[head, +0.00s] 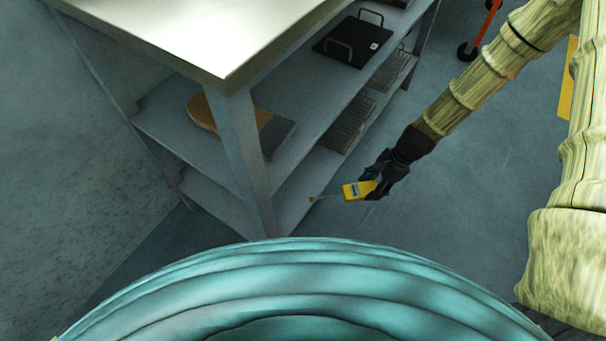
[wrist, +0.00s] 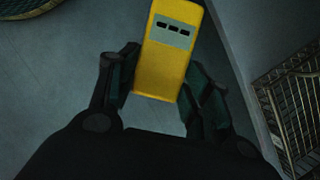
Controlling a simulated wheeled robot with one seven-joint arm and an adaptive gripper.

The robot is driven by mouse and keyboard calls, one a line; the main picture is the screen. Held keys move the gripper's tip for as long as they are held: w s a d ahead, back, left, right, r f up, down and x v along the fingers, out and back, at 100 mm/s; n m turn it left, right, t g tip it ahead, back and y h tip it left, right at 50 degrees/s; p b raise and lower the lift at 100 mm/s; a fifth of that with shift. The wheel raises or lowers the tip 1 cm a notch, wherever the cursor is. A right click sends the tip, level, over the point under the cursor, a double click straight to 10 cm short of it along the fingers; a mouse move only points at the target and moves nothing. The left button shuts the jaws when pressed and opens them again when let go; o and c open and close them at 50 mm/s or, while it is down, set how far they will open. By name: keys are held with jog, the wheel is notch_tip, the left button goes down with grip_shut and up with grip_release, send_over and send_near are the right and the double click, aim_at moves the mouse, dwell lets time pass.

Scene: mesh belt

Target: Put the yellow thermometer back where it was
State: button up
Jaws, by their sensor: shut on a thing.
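The yellow thermometer (head: 358,190) has a yellow body with a small grey display, and a thin probe points left from it in the head view. My gripper (head: 373,182) is shut on its body and holds it above the floor, in front of the shelf unit's open side. In the wrist view the thermometer (wrist: 166,50) stands between the two dark fingers (wrist: 155,85), with its display facing the camera and its upper end cut off by the frame.
A metal table (head: 225,60) with lower shelves stands at the left and centre. Its shelves hold a black tray with handles (head: 352,42), wire racks (head: 348,122) and a round brown board (head: 203,112). A table leg (head: 246,160) stands left of my gripper. Open floor (head: 440,220) lies to the right.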

jog(key=shift+w+a+f, duration=0.15)
jog(key=shift+w+a, duration=0.05)
jog(key=shift+a, duration=0.05)
jog(key=b, duration=0.5)
send_over(321, 181)
jog(key=d, duration=0.2)
jog(key=shift+a+f, duration=0.15)
jog(key=shift+f, duration=0.5)
notch_tip(321, 181, down, 4)
jog(key=shift+w+a+r+b, duration=0.15)
jog(key=shift+r+b, duration=0.05)
jog(key=shift+b, duration=0.95)
jog(key=shift+r, duration=0.1)
jog(key=o, duration=1.1)
jog(key=p+v, duration=0.4)
jog(key=v, duration=0.8)
jog(key=shift+a+p, duration=0.1)
jog(key=shift+p, duration=0.25)
